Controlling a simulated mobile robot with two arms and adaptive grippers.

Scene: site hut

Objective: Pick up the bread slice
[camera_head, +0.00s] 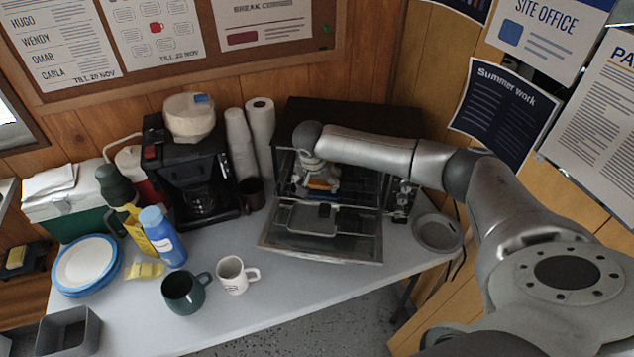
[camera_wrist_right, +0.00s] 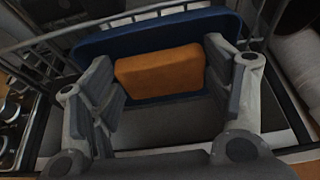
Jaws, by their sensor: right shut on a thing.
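The bread slice (camera_wrist_right: 160,72) is an orange-brown block in the right wrist view, in front of a dark blue plate or tray (camera_wrist_right: 225,22). My right gripper (camera_wrist_right: 163,80) is shut on it, with one finger pad against each side. In the head view my right gripper (camera_head: 318,180) reaches into the open toaster oven (camera_head: 352,118), and a bit of the orange slice (camera_head: 322,184) shows beneath it. I cannot tell whether the slice is lifted off the blue surface. My left gripper is not in view.
The oven's lowered glass door (camera_head: 325,248) juts out towards the front. A grey round dish (camera_head: 437,232) lies right of the oven. A white mug (camera_head: 234,275) and a green mug (camera_head: 185,292) stand in front. A coffee maker (camera_head: 185,150) and stacked cups (camera_head: 240,145) stand left.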

